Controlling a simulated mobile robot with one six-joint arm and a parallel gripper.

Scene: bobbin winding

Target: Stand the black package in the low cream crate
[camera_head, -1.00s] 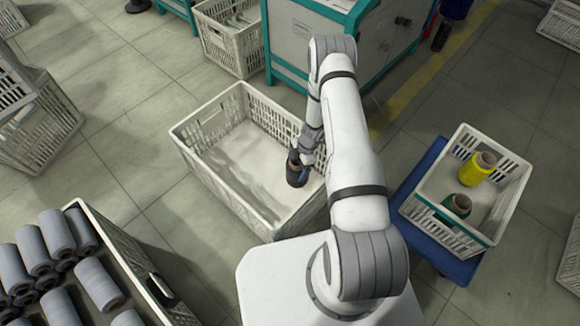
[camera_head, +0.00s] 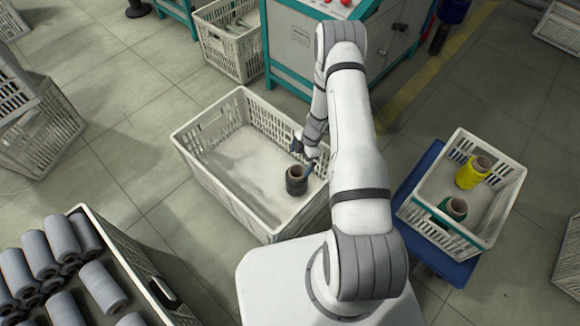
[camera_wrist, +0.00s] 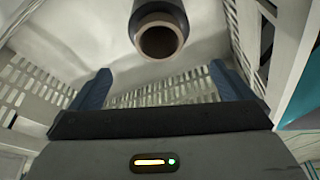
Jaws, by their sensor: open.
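The black package (camera_head: 296,181), a dark bobbin with a brown core, stands upright on the floor of the low cream crate (camera_head: 208,177), near its right side. It also shows in the wrist view (camera_wrist: 158,32), its open brown core facing the camera. My gripper (camera_head: 309,156) is beside and above the package, apart from it. In the wrist view its two blue fingers (camera_wrist: 162,88) are spread wide with nothing between them. The package lies beyond the fingertips there. Part of the crate's right side is hidden behind my arm.
A second cream crate (camera_head: 507,203) on a blue base at the right holds a yellow bobbin (camera_head: 472,173) and a green one (camera_head: 453,209). A bin of grey bobbins (camera_head: 100,290) stands at lower left. A teal-framed machine (camera_head: 296,50) stands behind. The low crate's left part is empty.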

